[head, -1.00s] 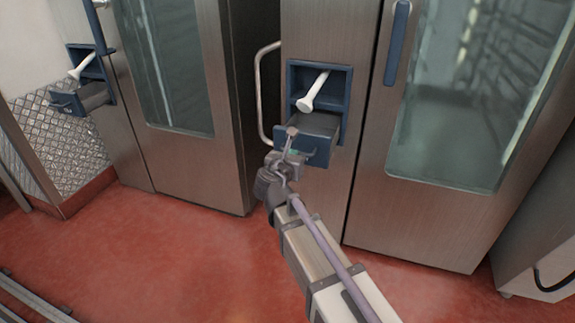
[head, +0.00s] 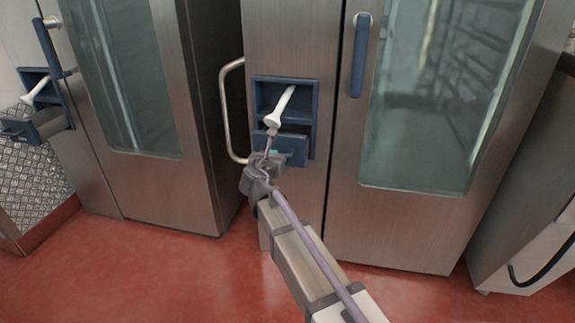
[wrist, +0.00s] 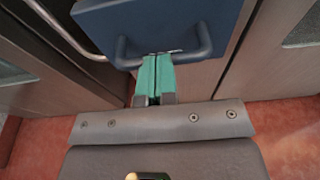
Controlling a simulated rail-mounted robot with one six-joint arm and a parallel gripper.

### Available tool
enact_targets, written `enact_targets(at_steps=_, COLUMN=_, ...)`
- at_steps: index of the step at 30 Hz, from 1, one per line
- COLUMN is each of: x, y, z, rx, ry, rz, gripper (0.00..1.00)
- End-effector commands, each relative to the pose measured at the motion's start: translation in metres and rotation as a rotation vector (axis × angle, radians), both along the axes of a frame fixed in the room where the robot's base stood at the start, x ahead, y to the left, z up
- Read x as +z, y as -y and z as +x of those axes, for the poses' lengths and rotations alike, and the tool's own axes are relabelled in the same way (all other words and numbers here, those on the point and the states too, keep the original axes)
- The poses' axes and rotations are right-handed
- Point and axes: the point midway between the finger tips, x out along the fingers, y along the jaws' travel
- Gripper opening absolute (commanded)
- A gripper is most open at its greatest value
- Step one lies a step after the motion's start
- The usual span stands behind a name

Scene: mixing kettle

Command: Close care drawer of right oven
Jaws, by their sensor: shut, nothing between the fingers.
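The right oven's care drawer (head: 293,150) is a blue box front low in a blue-framed recess (head: 313,105) on the oven's steel front. It looks mostly pushed in, with a narrow dark gap above it. In the wrist view its blue front (wrist: 185,20) and bow handle (wrist: 205,42) fill the top. My gripper (wrist: 157,57) has teal fingers held together, with nothing between them. The fingertips are at the drawer front, by the handle bar, and seem to touch it. In the head view my gripper (head: 273,155) partly covers the drawer's left side.
A white-handled piece (head: 282,105) sticks out of the recess above the drawer. A curved steel handle (head: 226,110) is just left of it. The right oven's glass door (head: 430,100) is shut. The left oven's own drawer (head: 20,128) stands out. Red floor in front is clear.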

Motion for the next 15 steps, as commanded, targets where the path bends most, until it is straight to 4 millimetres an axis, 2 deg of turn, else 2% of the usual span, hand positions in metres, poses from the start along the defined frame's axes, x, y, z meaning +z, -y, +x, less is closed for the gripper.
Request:
enact_targets(at_steps=2, x=0.0, y=-0.007, z=0.018, rx=0.008, ry=0.0, rz=0.0, gripper=0.0)
enact_targets(at_steps=6, x=0.0, y=-0.007, z=0.044, rx=0.014, ry=-0.001, rz=0.0, gripper=0.0)
enact_targets(at_steps=12, x=0.0, y=-0.004, z=0.07, rx=0.015, ry=0.0, rz=0.0, gripper=0.0)
enact_targets(at_steps=15, x=0.0, y=-0.002, z=0.077, rx=0.016, ry=0.0, rz=-0.001, gripper=0.0)
